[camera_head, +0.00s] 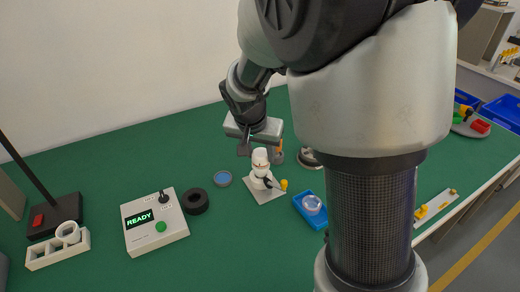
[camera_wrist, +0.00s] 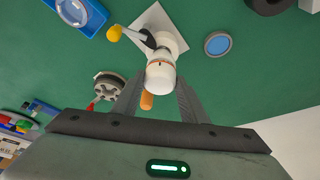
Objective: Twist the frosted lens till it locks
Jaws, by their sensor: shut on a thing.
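The frosted lens (camera_head: 261,155) is the white cap on top of a white upright fixture (camera_head: 262,184) on a pale square plate. It also shows in the wrist view (camera_wrist: 160,79), with a thin reddish line at its lower edge. My gripper (camera_wrist: 160,82) is shut on the lens, one finger on each side. In the head view my gripper (camera_head: 260,150) comes down from above and behind. A dark lever with a yellow knob (camera_head: 284,185) sticks out from the fixture's side; the knob also shows in the wrist view (camera_wrist: 114,33). The lens's lock is too small to judge.
A blue tray (camera_head: 301,210) with a clear lens lies right of the fixture. A blue disc (camera_head: 222,178), a black ring (camera_head: 195,201) and a control box (camera_head: 155,222) reading READY are to the left. An orange-handled thing (camera_wrist: 147,100) and a grey round part (camera_wrist: 108,86) lie close behind.

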